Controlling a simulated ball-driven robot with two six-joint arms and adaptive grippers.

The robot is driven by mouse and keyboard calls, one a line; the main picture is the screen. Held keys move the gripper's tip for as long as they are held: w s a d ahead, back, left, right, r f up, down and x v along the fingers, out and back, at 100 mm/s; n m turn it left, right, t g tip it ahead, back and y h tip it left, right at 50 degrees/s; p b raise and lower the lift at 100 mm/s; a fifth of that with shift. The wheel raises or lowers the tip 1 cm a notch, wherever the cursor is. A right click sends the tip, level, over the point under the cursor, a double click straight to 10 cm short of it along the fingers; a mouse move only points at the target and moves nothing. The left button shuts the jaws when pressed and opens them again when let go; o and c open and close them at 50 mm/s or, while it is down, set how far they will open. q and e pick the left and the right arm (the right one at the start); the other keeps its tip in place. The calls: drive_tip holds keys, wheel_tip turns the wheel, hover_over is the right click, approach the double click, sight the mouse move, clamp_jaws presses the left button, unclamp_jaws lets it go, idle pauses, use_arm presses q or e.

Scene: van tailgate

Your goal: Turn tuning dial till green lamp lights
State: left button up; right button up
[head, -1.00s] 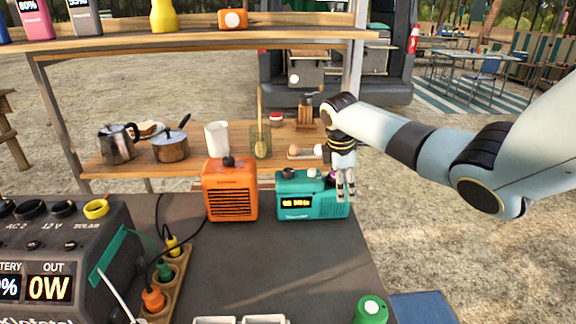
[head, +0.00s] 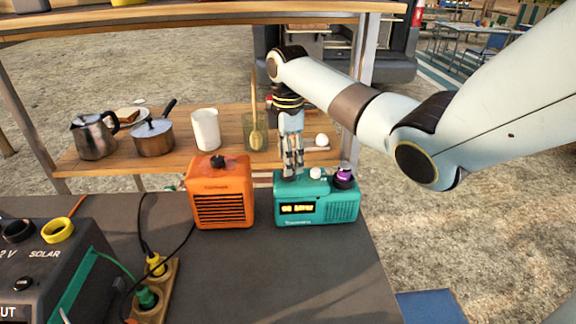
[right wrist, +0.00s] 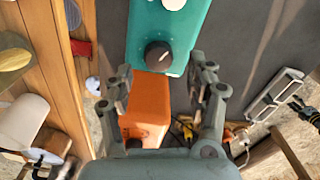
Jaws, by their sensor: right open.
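The teal radio (head: 318,214) stands on the dark tabletop, with a lit yellow display on its front. In the right wrist view, a black knob (right wrist: 158,55) sits near the end of the radio closest to the orange box. My right gripper (head: 292,172) points down over the radio's left end, open and empty. In the wrist view its fingers (right wrist: 163,84) are spread on either side, slightly short of the black knob. I see no lit green lamp.
The orange box (head: 221,207) stands close to the radio's left. A wooden shelf behind holds a kettle (head: 93,137), a pot (head: 152,137) and a white cup (head: 205,129). A power station (head: 40,270) and plugged power strip (head: 157,292) occupy the left front.

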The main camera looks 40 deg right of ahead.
wheel_tip(320, 180, down, 3)
drive_tip(key=shift+w+d+r, duration=0.1)
drive_tip(key=shift+r, duration=0.05)
drive_tip(key=shift+f, duration=0.25)
drive_tip(key=c, duration=1.2)
drive_tip(key=shift+o, duration=0.2)
drive_tip(key=m+p, duration=0.2)
drive_tip(key=p, duration=0.1)
drive_tip(key=shift+r, duration=0.25)
drive_tip(key=shift+m+p, duration=0.4)
drive_tip(key=shift+m, duration=0.1)
drive_tip(key=shift+f+m, duration=0.3)
drive_tip(key=shift+m, duration=0.1)
use_arm(q)
drive_tip(key=r, duration=0.2)
drive_tip(key=w+r, duration=0.1)
drive_tip(key=r, duration=0.1)
drive_tip(key=shift+d, duration=0.2)
drive_tip(key=shift+f, duration=0.1)
